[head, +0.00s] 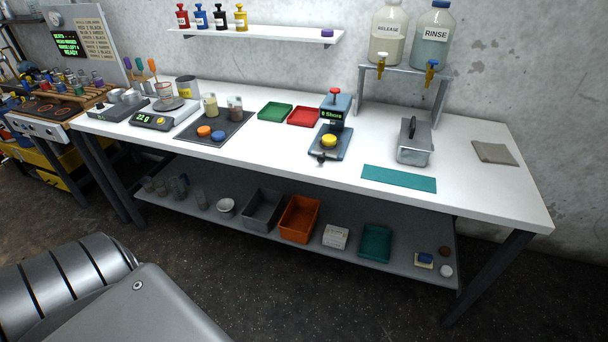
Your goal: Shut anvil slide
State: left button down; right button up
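A small blue press (338,108) with a red knob on top and a lit green display stands near the middle of the white worktable. Its low blue plate (322,149), which looks like the anvil slide, reaches forward from the press. A yellow disc (329,140) lies on this plate. A small dark handle (321,159) sticks out at the plate's front edge. I cannot tell exactly how far the slide is out. Neither of my grippers is in view.
A red tray (304,116) and a green tray (275,112) lie left of the press. A metal box (415,145) with a handle and a teal mat (399,179) are to its right. The table in front of the press is clear. A lower shelf (275,246) holds bins.

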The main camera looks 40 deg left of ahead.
aim_at(319, 149)
jog(key=k, duration=1)
jog(key=z, duration=0.65)
jog(key=i, duration=1.6)
jog(key=u, duration=0.65)
jog(key=i, duration=0.5)
jog(key=u, duration=0.55)
